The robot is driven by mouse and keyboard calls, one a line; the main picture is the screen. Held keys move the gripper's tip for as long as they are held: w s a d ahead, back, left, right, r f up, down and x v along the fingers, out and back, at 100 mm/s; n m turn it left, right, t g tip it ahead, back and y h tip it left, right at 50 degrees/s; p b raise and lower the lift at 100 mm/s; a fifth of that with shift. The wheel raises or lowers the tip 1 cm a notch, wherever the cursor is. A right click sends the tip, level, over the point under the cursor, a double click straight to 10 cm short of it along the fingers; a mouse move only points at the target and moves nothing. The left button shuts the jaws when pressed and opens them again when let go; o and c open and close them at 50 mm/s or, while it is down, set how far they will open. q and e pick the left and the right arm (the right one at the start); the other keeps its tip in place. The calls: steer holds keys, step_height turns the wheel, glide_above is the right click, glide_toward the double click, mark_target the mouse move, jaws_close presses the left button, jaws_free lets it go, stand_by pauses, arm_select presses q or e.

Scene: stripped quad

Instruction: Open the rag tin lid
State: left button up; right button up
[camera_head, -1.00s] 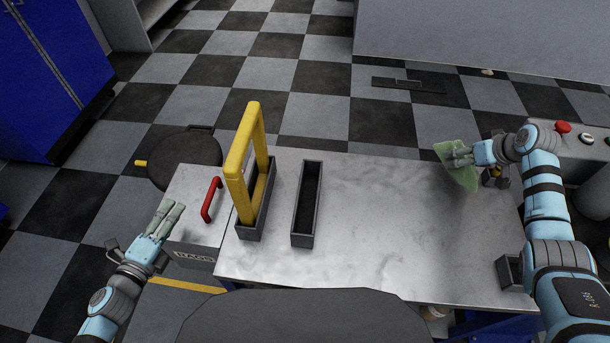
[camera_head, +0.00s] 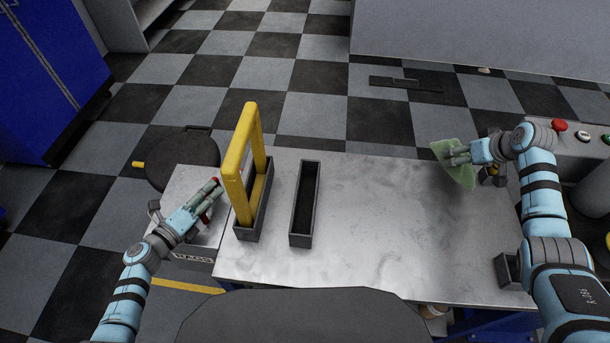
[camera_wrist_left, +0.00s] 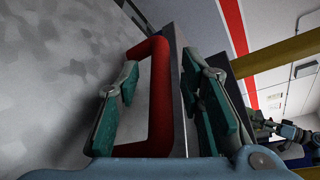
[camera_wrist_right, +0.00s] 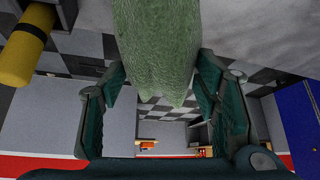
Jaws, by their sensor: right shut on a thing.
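The rag tin (camera_head: 193,257) is a metal box with a dark label at the left end of the bench. Its lid (camera_head: 182,189) is flat and shut, with a red handle (camera_wrist_left: 160,95) on it. My left gripper (camera_head: 216,188) is at the handle and mostly covers it in the head view. In the left wrist view its open fingers stand on either side of the handle, with gaps visible. My right gripper (camera_head: 458,156) is shut on a green rag (camera_head: 461,173) above the right of the bench. The rag also shows in the right wrist view (camera_wrist_right: 155,45).
A yellow frame (camera_head: 231,185) stands upright in a dark tray close right of my left gripper. An empty dark tray (camera_head: 303,241) lies beside it. The bench top (camera_head: 390,220) is clear in the middle. A round dark stool (camera_head: 178,155) stands behind the tin.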

arm_select(q)
jaws_close()
steer(key=shift+a, duration=0.1)
arm_select(e)
steer(key=shift+a, duration=0.1)
arm_select(q)
steer(key=shift+r, duration=0.1)
